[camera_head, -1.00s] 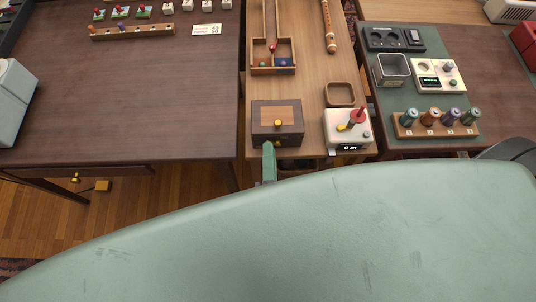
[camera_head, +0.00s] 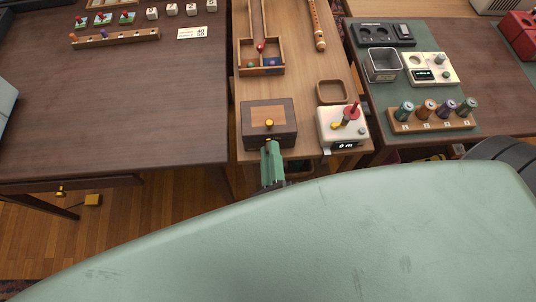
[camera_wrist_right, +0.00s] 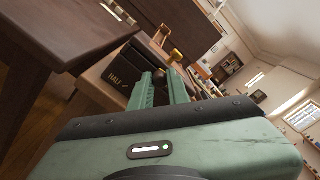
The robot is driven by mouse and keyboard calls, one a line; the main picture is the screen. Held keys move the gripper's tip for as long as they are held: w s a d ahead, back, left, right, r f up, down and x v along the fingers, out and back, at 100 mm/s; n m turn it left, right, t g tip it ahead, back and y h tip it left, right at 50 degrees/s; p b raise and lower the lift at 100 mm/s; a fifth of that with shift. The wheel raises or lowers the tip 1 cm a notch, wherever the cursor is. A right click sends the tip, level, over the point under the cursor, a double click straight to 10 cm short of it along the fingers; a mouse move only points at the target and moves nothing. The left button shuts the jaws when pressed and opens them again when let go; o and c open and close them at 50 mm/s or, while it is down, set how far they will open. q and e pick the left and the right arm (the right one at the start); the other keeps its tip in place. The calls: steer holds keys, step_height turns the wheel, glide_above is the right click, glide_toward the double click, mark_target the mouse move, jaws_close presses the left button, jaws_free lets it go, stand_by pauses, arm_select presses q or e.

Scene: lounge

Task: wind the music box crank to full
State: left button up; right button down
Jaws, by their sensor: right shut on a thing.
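The music box (camera_head: 252,113) is a dark wooden box with a lighter brown top, at the front of the middle table. In the right wrist view the box (camera_wrist_right: 112,85) shows gold lettering that reads "HALF", and brass crank parts (camera_wrist_right: 175,56) show beyond my fingertips. My right gripper (camera_head: 267,147) is at the box's front side, shut on the crank; the exact grip is partly hidden by the fingers. It also shows in the right wrist view (camera_wrist_right: 161,75). My left gripper is not in view.
A white device (camera_head: 328,126) with a red-topped lever and a display stands right of the box. A small wooden tray (camera_head: 333,91) and a divided wooden box (camera_head: 246,71) lie behind.

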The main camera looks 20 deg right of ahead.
steer(key=shift+s+d+f+m, duration=0.1)
steer(key=shift+m, duration=0.4)
steer(key=c, duration=1.3)
jaws_free()
steer(key=shift+c, duration=0.2)
steer(key=b+v, duration=0.1)
steer(key=v, duration=0.7)
steer(key=shift+b, duration=0.35)
